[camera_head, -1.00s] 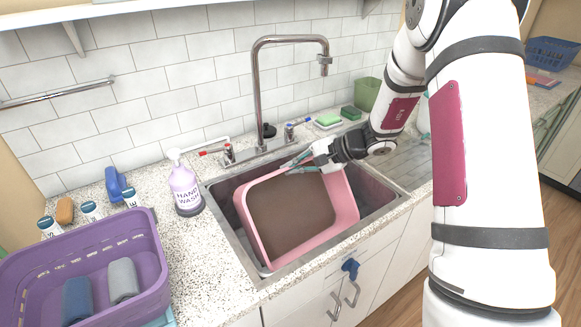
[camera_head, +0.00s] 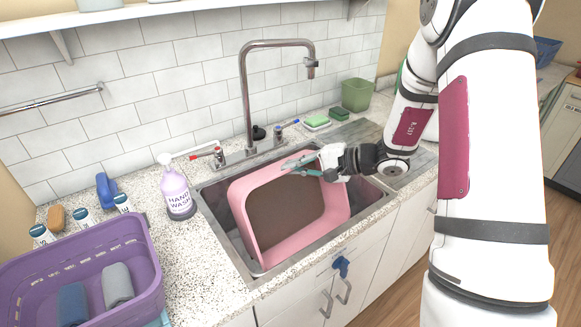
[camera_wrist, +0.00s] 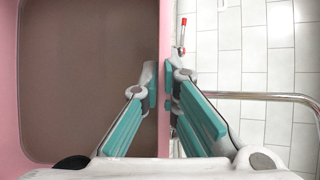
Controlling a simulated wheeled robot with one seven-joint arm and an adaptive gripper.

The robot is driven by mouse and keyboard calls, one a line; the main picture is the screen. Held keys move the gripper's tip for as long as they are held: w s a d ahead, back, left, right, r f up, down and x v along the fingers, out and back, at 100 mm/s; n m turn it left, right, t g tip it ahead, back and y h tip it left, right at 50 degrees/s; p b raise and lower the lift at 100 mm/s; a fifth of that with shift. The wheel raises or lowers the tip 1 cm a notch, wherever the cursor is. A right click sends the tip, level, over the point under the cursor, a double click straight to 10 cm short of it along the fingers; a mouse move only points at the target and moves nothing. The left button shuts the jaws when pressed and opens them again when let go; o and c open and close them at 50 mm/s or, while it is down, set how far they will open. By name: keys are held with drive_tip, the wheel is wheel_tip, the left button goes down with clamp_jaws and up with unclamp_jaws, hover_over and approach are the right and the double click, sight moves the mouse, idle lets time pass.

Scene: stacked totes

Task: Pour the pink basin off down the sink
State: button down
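The pink basin (camera_head: 337,205) sits tilted inside the sink (camera_head: 214,218). The sink's drain is hidden under the basin.
The tall faucet (camera_head: 246,95) arches behind the basin. A hand wash bottle (camera_head: 177,192) stands left of the sink, and a purple crate (camera_head: 130,245) is at the front left. Sponges (camera_head: 318,122) and a green container (camera_head: 357,95) are behind on the right.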

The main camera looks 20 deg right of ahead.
drive_tip(key=s+d+r+n+t+y+b, duration=0.1)
drive_tip(key=s+d+n+t+y+b, duration=0.1)
drive_tip(key=s, duration=0.5)
drive_tip(key=shift+s+d+r+t+y+b, duration=0.35)
drive_tip(key=shift+t+y+b, duration=0.2)
drive_tip(key=shift+b, duration=0.3)
drive_tip(key=shift+w, duration=0.1)
idle(0.5)
